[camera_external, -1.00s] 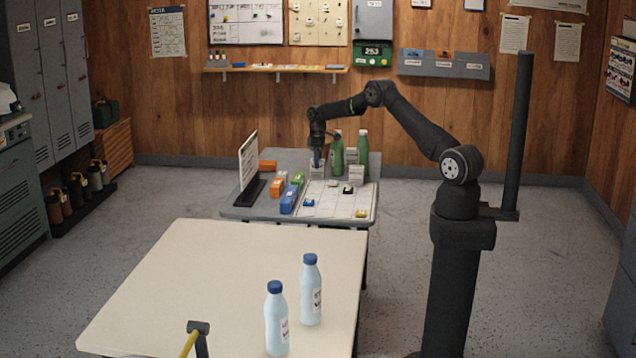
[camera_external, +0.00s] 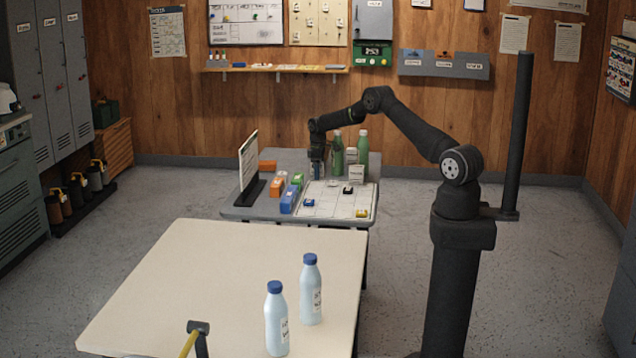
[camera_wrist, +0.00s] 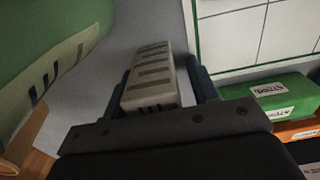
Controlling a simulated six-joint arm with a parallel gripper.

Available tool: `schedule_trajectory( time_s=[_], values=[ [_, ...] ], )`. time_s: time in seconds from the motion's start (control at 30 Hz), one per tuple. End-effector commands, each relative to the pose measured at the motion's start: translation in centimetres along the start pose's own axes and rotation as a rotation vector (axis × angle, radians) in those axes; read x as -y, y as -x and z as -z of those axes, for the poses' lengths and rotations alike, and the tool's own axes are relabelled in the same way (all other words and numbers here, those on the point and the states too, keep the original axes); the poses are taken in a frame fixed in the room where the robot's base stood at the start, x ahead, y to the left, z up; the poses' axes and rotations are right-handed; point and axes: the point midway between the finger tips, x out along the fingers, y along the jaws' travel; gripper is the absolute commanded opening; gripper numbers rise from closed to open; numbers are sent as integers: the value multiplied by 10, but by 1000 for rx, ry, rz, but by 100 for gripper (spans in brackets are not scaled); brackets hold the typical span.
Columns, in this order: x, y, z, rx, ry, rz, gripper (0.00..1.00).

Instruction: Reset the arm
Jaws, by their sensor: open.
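My gripper (camera_external: 317,167) is low over the back of the small grey table (camera_external: 240,212). In the wrist view its two blue fingertips (camera_wrist: 162,85) are apart, one on each side of a pale grey slotted block (camera_wrist: 150,75). I cannot tell whether they touch it. In the external view the gripper mostly hides this block.
Green bottles (camera_external: 363,148) stand just right of my gripper. Another grey block (camera_external: 356,173), a gridded white sheet (camera_external: 330,208), coloured blocks (camera_external: 289,199) and an upright board (camera_external: 248,160) share the table. Two blue-capped bottles (camera_external: 311,290) stand on the cream table (camera_external: 200,290).

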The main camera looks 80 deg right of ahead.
Motion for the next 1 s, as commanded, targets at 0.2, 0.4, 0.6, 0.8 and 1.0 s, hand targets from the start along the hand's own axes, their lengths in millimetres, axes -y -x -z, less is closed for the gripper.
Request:
schedule_trajectory(
  time_s=[0.2, 0.4, 0.6, 0.8, 1.0],
  values=[
    [-1, 52, 1, -4, 0, -4, 54],
    [-1, 92, 1, -4, 0, -3, 54],
    [22, 108, 14, -1, 42, -1, 54],
    [59, 109, 31, -2, 107, -2, 54],
    [96, 110, 46, -1, 173, -1, 54]
  ],
)
